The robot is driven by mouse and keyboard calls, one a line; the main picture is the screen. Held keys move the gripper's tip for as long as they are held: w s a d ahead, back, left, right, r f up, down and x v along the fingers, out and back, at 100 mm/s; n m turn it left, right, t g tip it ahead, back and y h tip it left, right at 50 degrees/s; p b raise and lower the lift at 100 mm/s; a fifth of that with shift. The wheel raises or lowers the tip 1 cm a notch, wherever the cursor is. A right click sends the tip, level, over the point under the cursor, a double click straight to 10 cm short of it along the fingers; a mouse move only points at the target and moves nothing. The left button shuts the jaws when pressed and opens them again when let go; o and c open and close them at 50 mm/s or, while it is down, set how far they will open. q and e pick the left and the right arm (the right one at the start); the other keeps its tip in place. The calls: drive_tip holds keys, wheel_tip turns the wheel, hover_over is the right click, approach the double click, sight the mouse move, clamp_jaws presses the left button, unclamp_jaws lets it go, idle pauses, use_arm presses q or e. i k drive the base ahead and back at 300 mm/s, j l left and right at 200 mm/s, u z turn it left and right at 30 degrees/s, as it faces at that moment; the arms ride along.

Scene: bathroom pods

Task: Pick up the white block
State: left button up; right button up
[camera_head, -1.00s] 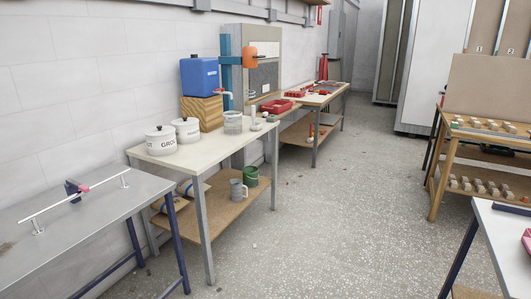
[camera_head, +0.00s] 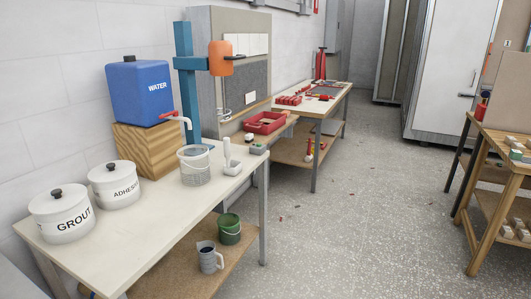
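Neither of my grippers is in view. No single thing is clearly the white block. Small pale blocks (camera_head: 507,232) sit on the lower shelf of the wooden rack at the right edge, and a few more (camera_head: 516,155) lie on its top; they are too small to tell apart. A white piece with an upright stem (camera_head: 232,167) stands on the near table at the left, beside a clear bucket (camera_head: 195,170).
The near table (camera_head: 180,222) carries a grout pot (camera_head: 61,218), an adhesive pot (camera_head: 115,188) and a blue water tank (camera_head: 142,92) on a wooden block. The wooden rack (camera_head: 489,205) stands at right. The speckled floor (camera_head: 370,215) between them is clear apart from small bits.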

sight(249, 137)
drive_tip(key=i+u, duration=0.1)
drive_tip(key=i, duration=0.55)
drive_tip(key=i+l+u, duration=0.1)
drive_tip(key=i, duration=0.6)
